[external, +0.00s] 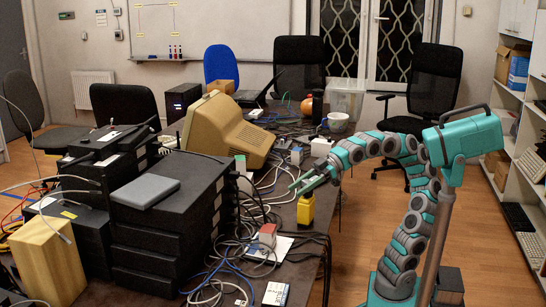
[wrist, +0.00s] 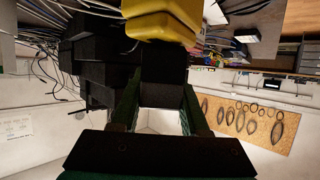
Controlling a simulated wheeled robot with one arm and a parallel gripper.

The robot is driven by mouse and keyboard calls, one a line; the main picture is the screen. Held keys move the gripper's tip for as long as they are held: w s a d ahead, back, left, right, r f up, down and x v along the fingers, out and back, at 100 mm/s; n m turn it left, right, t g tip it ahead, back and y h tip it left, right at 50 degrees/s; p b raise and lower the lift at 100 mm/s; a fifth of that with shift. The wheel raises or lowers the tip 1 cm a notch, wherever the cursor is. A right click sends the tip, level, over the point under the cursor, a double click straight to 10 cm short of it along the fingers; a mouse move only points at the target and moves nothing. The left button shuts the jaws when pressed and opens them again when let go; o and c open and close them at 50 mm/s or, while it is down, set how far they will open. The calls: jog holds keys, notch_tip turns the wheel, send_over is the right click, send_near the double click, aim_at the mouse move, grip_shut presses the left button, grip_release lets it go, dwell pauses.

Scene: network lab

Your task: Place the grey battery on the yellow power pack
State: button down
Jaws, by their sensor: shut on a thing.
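The yellow power pack (external: 306,210) stands upright near the right edge of the cluttered table. In the wrist view the yellow power pack (wrist: 163,24) fills the top middle, just past my fingertips. In the wrist view my gripper (wrist: 163,84) is shut on a dark block, the grey battery (wrist: 163,66), which looks nearly black in shadow. The battery is right beside the yellow pack in that view. I cannot tell whether they touch. In the external view the battery is mostly hidden by the fingers.
Cables (external: 262,205) lie tangled left of the pack. A white box with a red top (external: 267,235) and a white box (external: 275,294) are nearer. Stacked black units (external: 165,225) and a beige monitor (external: 228,128) stand left. Floor (external: 360,225) is open right of the table.

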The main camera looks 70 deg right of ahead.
jog(key=shift+c, duration=2.1)
grip_release()
jog(key=shift+f, duration=0.1)
jog(key=shift+d+r, duration=0.1)
jog(key=shift+r, duration=0.15)
jog(key=shift+s+d+r, duration=0.2)
jog(key=shift+s+d, duration=0.1)
jog(key=v, duration=1.1)
jog(key=shift+f, duration=0.2)
jog(key=shift+d, duration=0.1)
